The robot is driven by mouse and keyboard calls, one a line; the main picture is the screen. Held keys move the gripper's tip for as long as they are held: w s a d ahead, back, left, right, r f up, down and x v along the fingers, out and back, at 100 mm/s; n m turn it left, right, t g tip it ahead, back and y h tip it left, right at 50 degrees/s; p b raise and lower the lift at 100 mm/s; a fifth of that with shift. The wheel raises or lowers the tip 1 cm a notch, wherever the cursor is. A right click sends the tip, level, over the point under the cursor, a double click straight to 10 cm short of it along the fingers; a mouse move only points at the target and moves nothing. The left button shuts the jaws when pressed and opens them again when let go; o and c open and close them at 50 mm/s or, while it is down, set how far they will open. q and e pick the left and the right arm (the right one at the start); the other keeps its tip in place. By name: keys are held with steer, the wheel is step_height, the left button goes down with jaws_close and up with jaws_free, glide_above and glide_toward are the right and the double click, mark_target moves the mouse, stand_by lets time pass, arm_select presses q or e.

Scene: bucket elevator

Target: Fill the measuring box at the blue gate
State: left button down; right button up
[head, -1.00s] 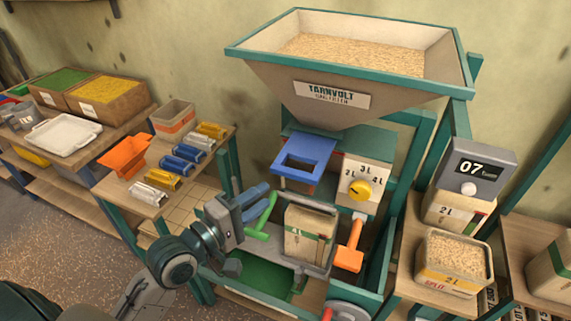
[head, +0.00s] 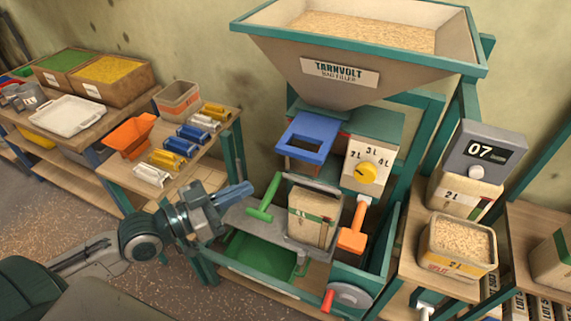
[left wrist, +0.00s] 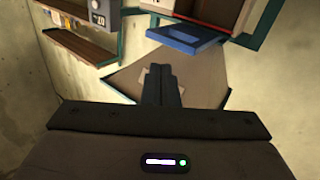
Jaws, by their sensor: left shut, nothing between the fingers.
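The blue gate (head: 307,140) sits under the hopper (head: 350,75), which holds pale grain. A tan box with a green and red band (head: 313,214) stands below it on the grey carriage; I cannot tell how full it is. A green handle (head: 264,200) is left of the box and an orange lever (head: 352,236) right of it. The dial's yellow knob (head: 365,173) is among the marks 2L, 3L and 4L. My left gripper (head: 248,188) is shut and empty, left of the green handle. It also shows in the left wrist view (left wrist: 162,72). My right gripper is not in view.
A grain-filled 2 L box (head: 457,245) stands on the right bench by a display reading 07 (head: 487,152). A left table holds an orange scoop (head: 129,137) and several coloured blocks. A red-handled wheel (head: 348,294) is low in front.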

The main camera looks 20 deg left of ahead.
arm_select(q)
steer(key=m, duration=0.5)
steer(key=m+g+h+p, duration=0.2)
steer(key=m+p, duration=0.2)
steer(key=m, duration=1.2)
glide_toward(304, 159)
steer(key=x, duration=0.5)
steer(key=shift+s+d+r, duration=0.15)
steer(key=shift+s+d, duration=0.1)
steer(key=shift+w+f+p, duration=0.25)
steer(key=shift+w+p, duration=0.05)
steer(key=shift+w, duration=0.25)
